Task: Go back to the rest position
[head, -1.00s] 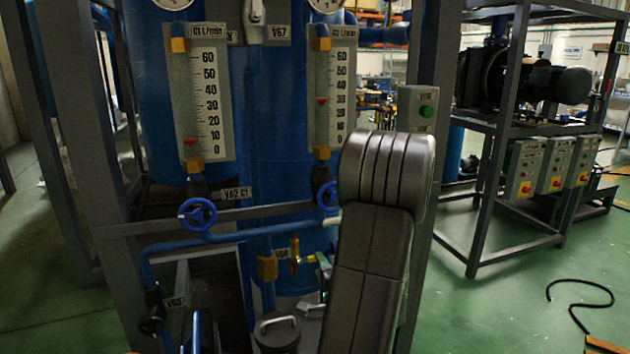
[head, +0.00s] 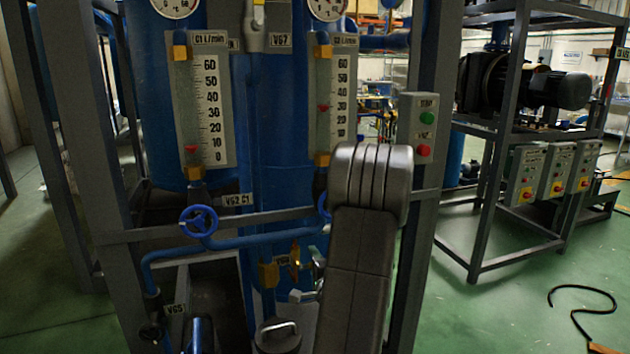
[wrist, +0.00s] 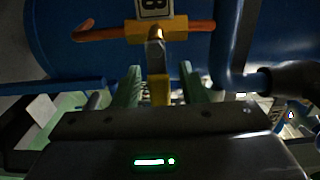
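My gripper (wrist: 160,88) shows in the wrist view with its two green fingers spread apart. Nothing is held between them. A brass valve (wrist: 158,30) with an orange handle lies ahead of the fingers, and its grey and yellow lower part shows in the gap, clear of both fingers. In the head view my dark arm covers the right half of the pipework, and my fingers cannot be made out clearly there. A brass valve (head: 294,262) stands just left of my arm.
A left flowmeter (head: 212,100) and a right flowmeter (head: 343,95) hang on the blue column. A blue handwheel (head: 198,221) sits on the lower pipe. A button box (head: 424,128) is on the grey post right of my arm.

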